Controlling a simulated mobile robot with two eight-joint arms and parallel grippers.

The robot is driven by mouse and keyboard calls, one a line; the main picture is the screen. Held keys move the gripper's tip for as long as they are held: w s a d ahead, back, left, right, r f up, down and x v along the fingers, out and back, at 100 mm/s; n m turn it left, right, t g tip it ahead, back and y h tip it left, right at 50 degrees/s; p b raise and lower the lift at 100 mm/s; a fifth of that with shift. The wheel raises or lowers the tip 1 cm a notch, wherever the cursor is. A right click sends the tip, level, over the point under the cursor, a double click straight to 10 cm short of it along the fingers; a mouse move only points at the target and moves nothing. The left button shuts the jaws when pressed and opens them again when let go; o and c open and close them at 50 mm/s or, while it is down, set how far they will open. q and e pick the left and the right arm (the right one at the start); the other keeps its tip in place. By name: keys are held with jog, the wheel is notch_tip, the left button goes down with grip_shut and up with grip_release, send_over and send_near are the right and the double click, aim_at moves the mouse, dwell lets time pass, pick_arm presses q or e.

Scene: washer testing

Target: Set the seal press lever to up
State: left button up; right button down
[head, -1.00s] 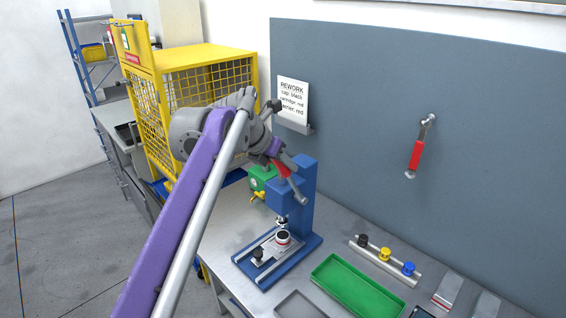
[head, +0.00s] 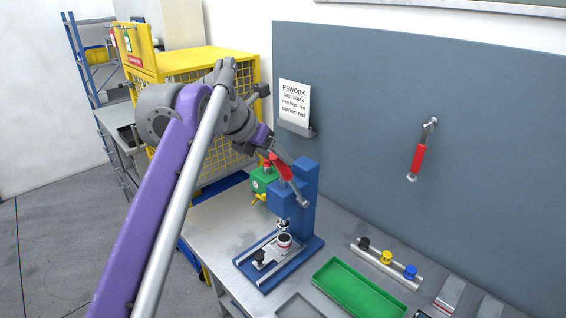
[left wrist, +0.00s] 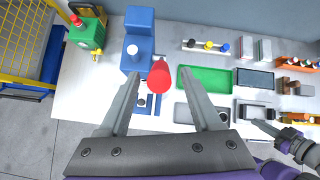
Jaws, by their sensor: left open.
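The blue seal press (head: 308,185) stands on the bench. Its lever has a red grip (head: 283,169) and a grey arm sloping up and left from the press head. In the left wrist view the red grip (left wrist: 160,75) shows nearly end-on, in front of the blue press (left wrist: 138,42). My left gripper (left wrist: 160,80) is open, one finger on each side of the grip with visible gaps. In the head view the gripper comes from the upper left, and its fingers are partly hidden at the grip. My right gripper (left wrist: 268,128) shows at the wrist view's right edge; its jaw state is unclear.
A green box (head: 262,181) with a yellow tap stands just left of the press. A green tray (head: 358,288), a rail with coloured caps (head: 385,258) and a wall-hung red-handled tool (head: 417,158) are to the right. A yellow mesh cage (head: 222,92) stands behind my arm.

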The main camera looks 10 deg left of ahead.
pick_arm(q)
jog(key=shift+v, duration=2.15)
jog(key=s+a+f+m+y, duration=0.1)
jog(key=s+a+f+m, duration=0.1)
jog(key=s+f+m, duration=0.6)
jog(key=s+a+f+m+y, duration=0.1)
jog(key=s+f+m+y, duration=0.1)
jog(key=s+f+m, duration=0.7)
jog(key=s+a+f+m+y, duration=0.1)
jog(key=s+a+f+m, duration=0.1)
jog(key=s+f+m, duration=0.7)
notch_tip(320, 180, down, 9)
jog(key=m, duration=0.4)
jog(key=shift+a+m+g, duration=0.3)
jog(key=shift+a+m, duration=0.05)
jog(key=shift+m, duration=0.05)
